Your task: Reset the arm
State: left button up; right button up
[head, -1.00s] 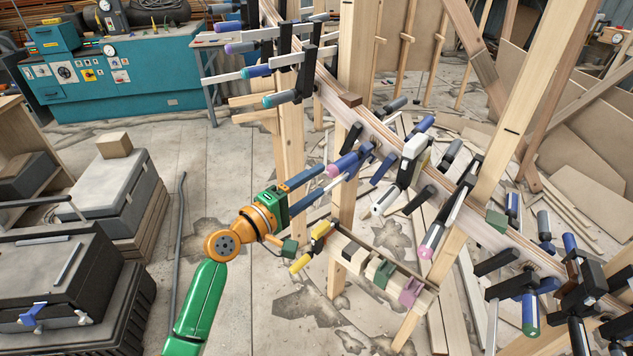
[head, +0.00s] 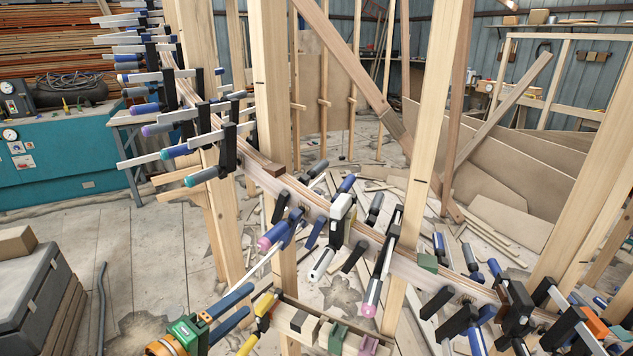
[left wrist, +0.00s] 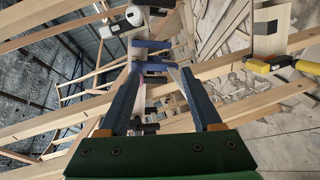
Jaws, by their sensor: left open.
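My left gripper (head: 249,301) is at the bottom left of the head view, with a green body and two dark blue fingers pointing up and right. Its fingers are apart with nothing held between them. It also shows in the left wrist view (left wrist: 160,76), fingers spread. A blue clamp (head: 287,232) with a pink-tipped handle sits on the curved stringer (head: 312,205), just above and beyond the fingertips. In the wrist view a blue clamp (left wrist: 151,66) shows beyond the fingertips; whether they touch is unclear. My right gripper is in neither view.
Several clamps line the stringer, including a white one (head: 341,208). A low wooden rail (head: 302,325) with yellow, green and pink clamps is right of my left gripper. Wooden posts (head: 268,85) stand close by. A grey case (head: 38,290) is at the left; floor between is open.

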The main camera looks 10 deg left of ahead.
pick_arm(q)
jog(key=s+d+f+m+g+y, duration=0.1)
jog(key=s+d+f+m+g, duration=0.25)
jog(key=s+f, duration=0.2)
jog(key=s+d+f+m+g+y, duration=0.1)
jog(key=s+d+f+m+g, duration=0.2)
jog(key=f, duration=0.4)
jog(key=s+a+f+m+g+y, duration=0.2)
jog(key=s+f+m, duration=0.1)
jog(key=s, duration=0.3)
jog(key=s+a+f+m+g+y, duration=0.1)
jog(key=s+f+m+g+y, duration=0.2)
jog(key=s, duration=0.4)
notch_tip(320, 180, down, 15)
jog(key=s+a+f+m+g, duration=0.1)
jog(key=s+a+f+g, duration=0.1)
jog(key=s+f, duration=0.9)
jog(key=s, duration=0.2)
jog(key=shift+s+f, duration=0.2)
jog(key=shift+s, duration=0.1)
jog(key=shift+a, duration=0.2)
